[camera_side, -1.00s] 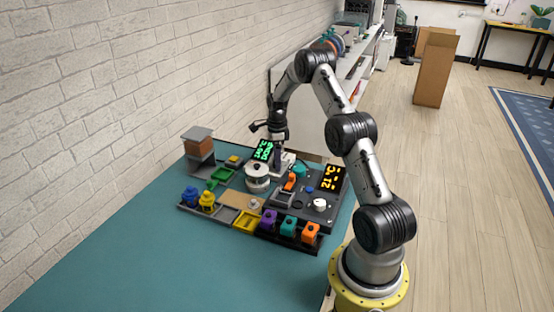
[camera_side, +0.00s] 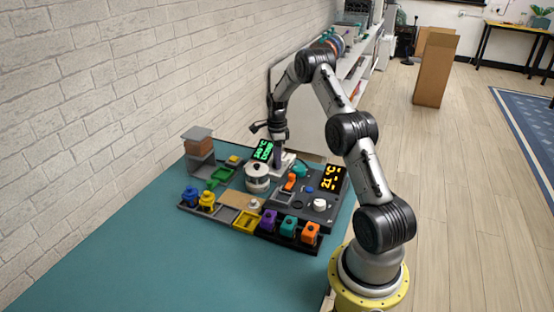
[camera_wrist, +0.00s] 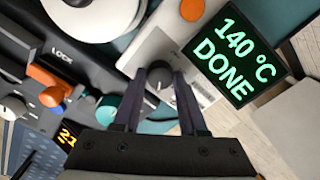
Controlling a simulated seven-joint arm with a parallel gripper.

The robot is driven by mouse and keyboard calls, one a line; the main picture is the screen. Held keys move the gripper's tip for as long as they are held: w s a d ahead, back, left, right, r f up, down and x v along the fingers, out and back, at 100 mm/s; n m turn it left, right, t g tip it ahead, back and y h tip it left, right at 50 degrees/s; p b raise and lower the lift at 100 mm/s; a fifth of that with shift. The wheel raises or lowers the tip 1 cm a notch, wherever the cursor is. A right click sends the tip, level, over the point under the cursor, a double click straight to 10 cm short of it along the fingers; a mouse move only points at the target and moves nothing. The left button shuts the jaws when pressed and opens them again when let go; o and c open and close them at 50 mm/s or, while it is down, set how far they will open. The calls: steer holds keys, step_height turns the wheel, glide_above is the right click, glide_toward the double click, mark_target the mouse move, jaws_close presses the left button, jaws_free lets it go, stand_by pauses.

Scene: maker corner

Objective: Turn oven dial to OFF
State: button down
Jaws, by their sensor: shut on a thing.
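The oven dial (camera_wrist: 159,76) is a dark round knob with a light mark, on a white panel (camera_wrist: 150,45), in the wrist view. The fingers of my gripper (camera_wrist: 157,82) stand on both sides of the dial and are shut on it. Small print beside the dial is too small to read, so its setting is unclear. A black display (camera_wrist: 238,55) next to it reads "140 °C DONE" in green. In the side view, my gripper (camera_side: 281,152) points down at the white unit beside the green display (camera_side: 262,151), and the arm hides the dial.
A dark panel with a white knob (camera_side: 320,204), an orange lever (camera_side: 290,182) and an orange display (camera_side: 333,178) lies right of the gripper. A round silver-and-white vessel (camera_side: 257,178) stands close in front. Coloured blocks line the near edge. The teal table front is clear.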

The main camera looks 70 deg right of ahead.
steer(key=n, duration=1)
steer(key=shift+n, duration=0.3)
steer(key=n, duration=0.3)
steer(key=shift+n, duration=0.3)
steer(key=n, duration=0.3)
steer(key=shift+r+n, duration=0.1)
steer(key=shift+n, duration=0.2)
steer(key=n, duration=0.3)
steer(key=shift+n, duration=0.3)
steer(key=n, duration=0.3)
steer(key=shift+n, duration=2.1)
